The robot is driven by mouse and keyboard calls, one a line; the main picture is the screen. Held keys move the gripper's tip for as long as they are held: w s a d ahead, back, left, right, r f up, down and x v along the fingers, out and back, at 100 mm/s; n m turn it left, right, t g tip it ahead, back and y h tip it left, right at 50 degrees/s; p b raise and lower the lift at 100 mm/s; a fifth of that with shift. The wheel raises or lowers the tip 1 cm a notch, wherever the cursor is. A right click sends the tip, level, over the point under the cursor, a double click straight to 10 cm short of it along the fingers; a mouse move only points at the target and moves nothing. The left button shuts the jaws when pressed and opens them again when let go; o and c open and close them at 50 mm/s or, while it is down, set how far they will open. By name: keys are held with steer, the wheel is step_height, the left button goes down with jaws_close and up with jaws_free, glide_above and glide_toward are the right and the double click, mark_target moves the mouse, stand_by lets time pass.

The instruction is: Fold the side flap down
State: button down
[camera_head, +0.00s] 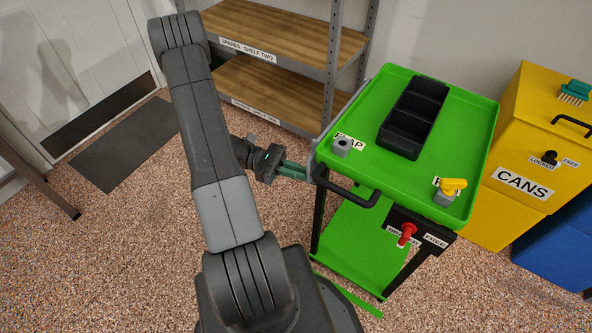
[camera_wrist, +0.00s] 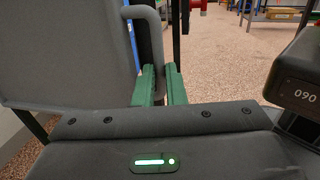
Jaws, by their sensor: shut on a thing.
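The green cart (camera_head: 470,115) stands right of my arm. A thin grey edge, which looks like the side flap (camera_head: 333,118), runs along the left side of its tray, seen nearly edge-on. In the wrist view a broad grey panel (camera_wrist: 65,50) fills the left, with a rounded grey bar handle (camera_wrist: 157,38) at its right edge. My gripper (camera_head: 302,173) is at the tray's near left corner. Its green fingers (camera_wrist: 160,86) are shut on the handle. A grey catch block (camera_head: 341,147) sits by a partly hidden label on the tray. The flap's exact angle is unclear.
A black push handle (camera_head: 347,192) juts from the cart close to my gripper. A black bin (camera_head: 403,137), yellow knob (camera_head: 453,187) and red lever (camera_head: 406,234) are on the cart. Shelving (camera_head: 275,60) stands behind; a yellow CANS bin (camera_head: 525,160) is right. Floor left is open.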

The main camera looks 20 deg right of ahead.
steer(key=shift+s, duration=0.1)
steer(key=c, duration=1.5)
jaws_free()
steer(key=shift+d, duration=0.1)
steer(key=v, duration=1.3)
steer(key=shift+w+a+p, duration=0.25)
steer(key=shift+a+p, duration=0.05)
steer(key=shift+a, duration=0.05)
steer(key=x, duration=1.3)
steer(key=shift+s+d, duration=0.15)
steer(key=shift+d, duration=0.1)
